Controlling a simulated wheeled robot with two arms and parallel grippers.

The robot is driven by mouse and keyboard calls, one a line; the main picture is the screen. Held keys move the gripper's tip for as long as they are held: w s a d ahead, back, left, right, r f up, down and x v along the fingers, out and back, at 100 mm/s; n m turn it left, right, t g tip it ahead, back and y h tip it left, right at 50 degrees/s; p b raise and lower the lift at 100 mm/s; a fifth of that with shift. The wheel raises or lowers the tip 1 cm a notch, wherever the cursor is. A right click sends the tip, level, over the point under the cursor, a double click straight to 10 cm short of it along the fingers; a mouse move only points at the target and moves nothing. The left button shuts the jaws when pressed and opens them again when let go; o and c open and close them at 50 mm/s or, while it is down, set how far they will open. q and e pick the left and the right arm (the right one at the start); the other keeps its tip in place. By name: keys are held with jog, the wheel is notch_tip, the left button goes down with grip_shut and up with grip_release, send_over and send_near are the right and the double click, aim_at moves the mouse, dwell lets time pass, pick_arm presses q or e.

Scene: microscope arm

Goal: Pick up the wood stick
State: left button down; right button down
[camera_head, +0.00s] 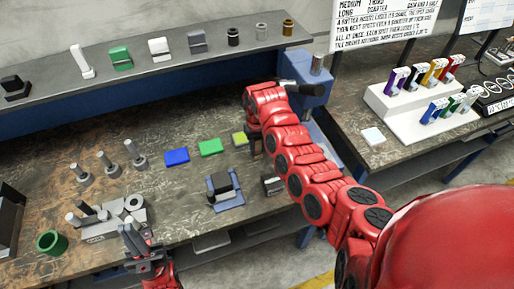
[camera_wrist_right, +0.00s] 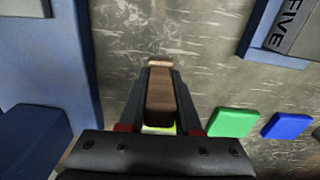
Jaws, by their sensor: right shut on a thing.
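The wood stick (camera_wrist_right: 160,98) is a brown bar between the two dark fingers of my right gripper (camera_wrist_right: 161,90) in the right wrist view. The fingers are shut on its sides, and its lighter end pokes out past them. In the head view my right gripper (camera_head: 256,149) points down over the worktable, just right of a yellow-green block (camera_head: 239,138). I cannot make out the stick clearly there. My left gripper (camera_head: 135,236) is low at the front edge of the table, empty, with its fingers apart.
A green block (camera_head: 210,147) and a blue block (camera_head: 176,156) lie left of my right gripper. A blue holder (camera_head: 225,193) stands in front of them. Grey pegs, a grey fixture and a green ring (camera_head: 51,242) are at the left. A shelf (camera_head: 150,62) runs along the back.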

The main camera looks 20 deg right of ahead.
aim_at(257, 139)
jog(key=shift+r, duration=0.1)
jog(key=shift+r, duration=0.2)
notch_tip(257, 139, up, 4)
jog(key=shift+w+f+b, duration=0.15)
jog(key=shift+b, duration=1.05)
notch_tip(257, 139, up, 6)
jog(key=shift+f, duration=0.2)
jog(key=shift+r, duration=0.15)
dwell(1.1)
